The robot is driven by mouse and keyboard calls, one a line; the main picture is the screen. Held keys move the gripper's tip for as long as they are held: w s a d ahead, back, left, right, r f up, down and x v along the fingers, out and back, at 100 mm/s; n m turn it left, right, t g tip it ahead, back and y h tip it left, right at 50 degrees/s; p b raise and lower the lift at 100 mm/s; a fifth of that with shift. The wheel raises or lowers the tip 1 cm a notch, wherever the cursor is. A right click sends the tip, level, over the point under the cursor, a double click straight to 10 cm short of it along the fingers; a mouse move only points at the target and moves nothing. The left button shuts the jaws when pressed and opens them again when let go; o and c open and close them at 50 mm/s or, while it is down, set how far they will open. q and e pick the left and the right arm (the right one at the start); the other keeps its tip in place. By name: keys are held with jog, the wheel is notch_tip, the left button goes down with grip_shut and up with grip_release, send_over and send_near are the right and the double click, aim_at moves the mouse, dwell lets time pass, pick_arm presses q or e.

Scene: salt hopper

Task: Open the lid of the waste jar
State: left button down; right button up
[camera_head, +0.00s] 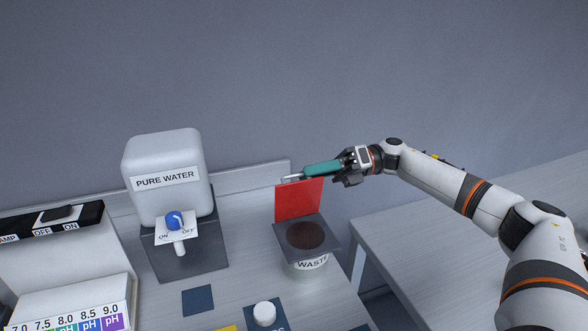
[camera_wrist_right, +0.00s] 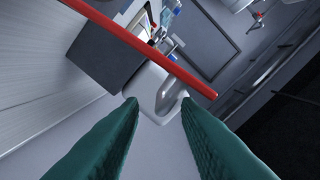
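The waste jar (camera_head: 308,266) stands near the right end of the bench, with a dark round opening in its grey square top. Its red lid (camera_head: 298,201) stands upright along the back edge of the top, so the jar is open. In the right wrist view the lid (camera_wrist_right: 150,53) shows nearly edge-on as a red strip, with a grey handle (camera_wrist_right: 172,95) on it. My right gripper (camera_head: 306,171) is at the lid's upper edge. Its teal fingers are apart in the right wrist view (camera_wrist_right: 160,103), with the handle just beyond the tips. My left gripper is not in view.
A pure water tank (camera_head: 165,175) with a blue knob stands left of the jar. A white-capped bottle (camera_head: 264,314) is in front. A pH unit (camera_head: 65,265) is at the far left. A lower grey table (camera_head: 450,240) lies to the right; a wall is behind.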

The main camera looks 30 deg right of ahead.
aim_at(295, 175)
jog(key=shift+p+x, duration=0.5)
jog(key=shift+x, duration=1.75)
jog(key=shift+c, duration=0.2)
jog(key=shift+s, duration=0.1)
grip_shut()
